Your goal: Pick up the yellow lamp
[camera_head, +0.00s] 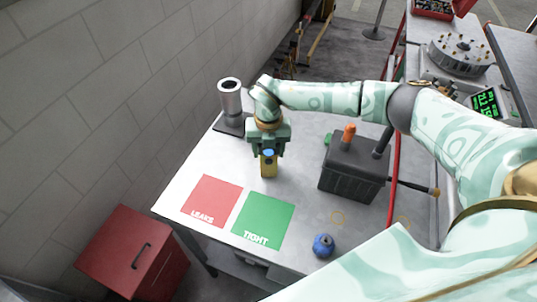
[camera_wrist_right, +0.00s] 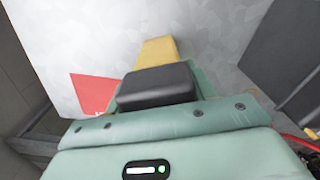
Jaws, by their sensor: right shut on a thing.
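The yellow lamp (camera_head: 268,167) stands upright on the white table, with a blue part near its top. My right gripper (camera_head: 268,153) comes down over it from above and is shut on its upper part. In the right wrist view the yellow lamp (camera_wrist_right: 158,50) shows beyond the dark finger pad (camera_wrist_right: 155,86). The far side of the grip is hidden by the gripper body. I cannot tell whether the lamp's base touches the table. My left gripper is not in view.
A red LEAKS square (camera_head: 212,200) and a green TIGHT square (camera_head: 263,220) lie in front. A dark box (camera_head: 352,172) with an orange-topped part stands right. A grey cylinder (camera_head: 230,101) stands behind left; a blue round object (camera_head: 323,245) sits near the front edge.

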